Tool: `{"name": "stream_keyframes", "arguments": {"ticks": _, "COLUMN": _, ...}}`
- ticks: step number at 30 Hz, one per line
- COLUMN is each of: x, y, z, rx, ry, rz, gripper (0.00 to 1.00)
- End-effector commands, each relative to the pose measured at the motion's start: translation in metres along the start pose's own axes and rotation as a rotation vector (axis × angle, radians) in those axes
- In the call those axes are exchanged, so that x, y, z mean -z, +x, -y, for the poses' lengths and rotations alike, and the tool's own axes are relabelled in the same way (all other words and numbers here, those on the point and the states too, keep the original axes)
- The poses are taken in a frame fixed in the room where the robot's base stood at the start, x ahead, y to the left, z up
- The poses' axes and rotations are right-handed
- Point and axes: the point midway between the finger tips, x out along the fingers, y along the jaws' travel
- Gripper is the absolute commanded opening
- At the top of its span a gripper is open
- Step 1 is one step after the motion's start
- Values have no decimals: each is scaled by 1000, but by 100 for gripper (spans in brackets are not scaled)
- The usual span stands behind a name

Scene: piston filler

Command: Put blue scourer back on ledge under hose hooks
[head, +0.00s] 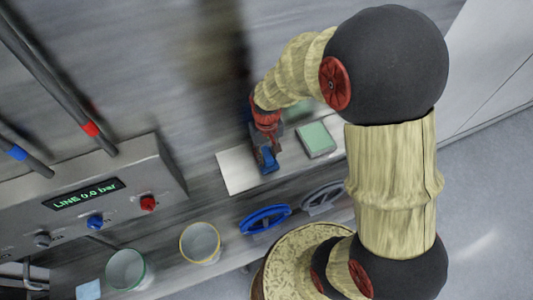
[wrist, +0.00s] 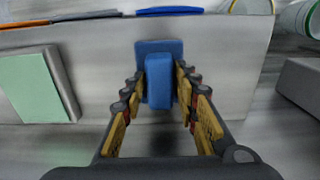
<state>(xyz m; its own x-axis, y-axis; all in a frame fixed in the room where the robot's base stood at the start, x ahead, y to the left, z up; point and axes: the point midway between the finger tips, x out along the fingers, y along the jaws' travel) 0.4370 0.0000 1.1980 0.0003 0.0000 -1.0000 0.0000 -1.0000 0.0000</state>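The blue scourer (wrist: 159,75) is a small blue block between the two fingertips of my gripper (wrist: 160,88) in the wrist view. Both fingertips meet its sides, and my gripper looks shut on it. In the head view the blue scourer (head: 269,162) shows at the tip of my gripper (head: 265,140), over a pale flat ledge (head: 233,172). The ledge also shows as a light panel in the wrist view (wrist: 235,60). I cannot tell whether the scourer touches the ledge.
A green-topped pad (head: 315,139) lies right of my gripper. A control box (head: 95,200) reading "LINE 0.0 bar" is left.

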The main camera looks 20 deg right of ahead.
Motion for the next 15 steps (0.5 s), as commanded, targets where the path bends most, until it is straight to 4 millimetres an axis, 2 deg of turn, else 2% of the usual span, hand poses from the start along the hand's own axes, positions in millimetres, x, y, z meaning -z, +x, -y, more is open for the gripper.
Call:
{"name": "stream_keyframes", "arguments": {"ticks": 5, "x": 0, "y": 0, "z": 0, "rx": 0, "ry": 0, "rz": 0, "gripper": 42}}
{"name": "stream_keyframes", "arguments": {"ticks": 15, "x": 0, "y": 0, "z": 0, "rx": 0, "ry": 0, "rz": -1, "gripper": 42}}
